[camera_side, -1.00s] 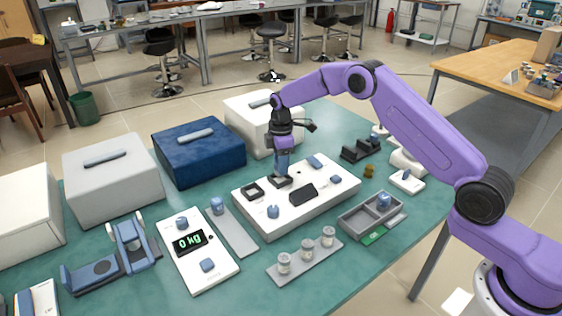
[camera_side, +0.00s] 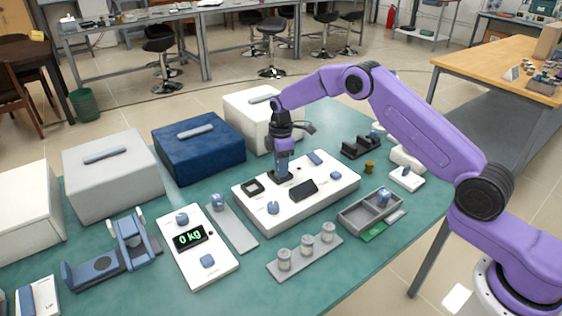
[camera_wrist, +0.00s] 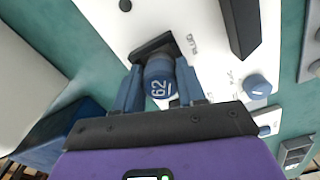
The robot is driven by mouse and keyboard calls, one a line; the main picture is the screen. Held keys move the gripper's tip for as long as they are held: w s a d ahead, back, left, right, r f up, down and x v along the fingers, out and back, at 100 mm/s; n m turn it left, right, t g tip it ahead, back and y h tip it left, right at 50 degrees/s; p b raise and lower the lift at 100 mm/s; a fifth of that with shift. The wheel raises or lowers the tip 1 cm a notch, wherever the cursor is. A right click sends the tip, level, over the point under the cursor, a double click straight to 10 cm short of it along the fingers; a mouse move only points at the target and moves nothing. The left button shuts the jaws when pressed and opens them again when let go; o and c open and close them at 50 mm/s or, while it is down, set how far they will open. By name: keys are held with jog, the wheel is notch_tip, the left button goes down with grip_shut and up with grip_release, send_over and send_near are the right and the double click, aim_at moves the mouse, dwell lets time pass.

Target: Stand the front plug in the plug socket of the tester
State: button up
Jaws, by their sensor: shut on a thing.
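The tester (camera_side: 325,200) is a white box with a dark display, a blue knob and blue buttons, in the middle of the table. Its plug socket (camera_wrist: 150,47) is a black square frame with "plug" printed beside it; in the side view the socket (camera_side: 276,182) is partly hidden by my gripper. My gripper (camera_side: 283,172) points down over it, shut on a blue plug (camera_wrist: 159,82) marked 62. In the wrist view the fingers (camera_wrist: 160,92) flank the plug. The plug's lower end is at the socket; how deep it sits is hidden.
A grey strip (camera_side: 232,228) with a blue piece and a scale (camera_side: 197,250) reading 0 kg lie to the left. A tray (camera_side: 368,213) and a rack of jars (camera_side: 305,260) stand in front.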

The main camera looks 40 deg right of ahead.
jog(key=shift+f, duration=0.35)
jog(key=o, duration=1.6)
jog(key=shift+c, duration=0.2)
jog(key=shift+r, duration=4)
